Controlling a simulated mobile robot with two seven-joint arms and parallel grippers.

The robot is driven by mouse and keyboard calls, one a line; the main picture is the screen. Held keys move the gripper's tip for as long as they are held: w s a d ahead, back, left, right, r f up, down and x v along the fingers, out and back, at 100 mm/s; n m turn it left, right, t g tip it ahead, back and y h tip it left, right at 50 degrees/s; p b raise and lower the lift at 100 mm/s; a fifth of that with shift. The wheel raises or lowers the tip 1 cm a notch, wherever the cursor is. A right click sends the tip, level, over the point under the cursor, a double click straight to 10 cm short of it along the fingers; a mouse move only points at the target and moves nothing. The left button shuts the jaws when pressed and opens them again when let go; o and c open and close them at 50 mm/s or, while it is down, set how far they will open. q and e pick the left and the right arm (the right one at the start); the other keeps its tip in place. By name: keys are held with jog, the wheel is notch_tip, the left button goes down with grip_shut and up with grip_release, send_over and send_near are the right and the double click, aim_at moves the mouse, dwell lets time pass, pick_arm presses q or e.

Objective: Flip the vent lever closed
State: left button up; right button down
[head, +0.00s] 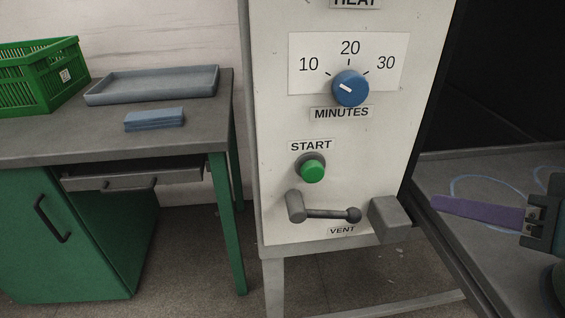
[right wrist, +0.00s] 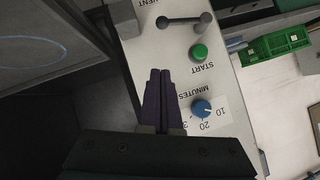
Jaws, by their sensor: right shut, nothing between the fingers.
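The vent lever (head: 332,213) is a dark grey bar with a ball end, on a thick grey pivot at its left. It lies nearly level above the VENT label on the white panel, its ball pointing right. It also shows in the right wrist view (right wrist: 185,21), near the top. My right gripper (head: 436,203) comes in from the right in the head view, its purple fingers shut and empty. It is to the right of the lever and apart from it. In the right wrist view its fingertips (right wrist: 160,72) are below the lever. My left gripper is not in view.
A grey block (head: 391,218) juts out at the panel's lower right, between lever and gripper. Above the lever are a green START button (head: 312,170) and a blue MINUTES knob (head: 350,89). A bench (head: 190,138) at left holds a green crate (head: 40,75) and a tray (head: 152,85).

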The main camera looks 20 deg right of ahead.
aim_at(328, 214)
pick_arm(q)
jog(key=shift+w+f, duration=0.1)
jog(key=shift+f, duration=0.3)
pick_arm(e)
jog(key=shift+w+f, duration=0.25)
jog(key=shift+f, duration=0.05)
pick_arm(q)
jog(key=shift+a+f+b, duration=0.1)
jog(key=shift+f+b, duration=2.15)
pick_arm(e)
jog(key=s+a+f+x, duration=0.1)
jog(key=f+x, duration=0.1)
jog(key=x, duration=1)
jog(key=shift+w+a+f, duration=0.2)
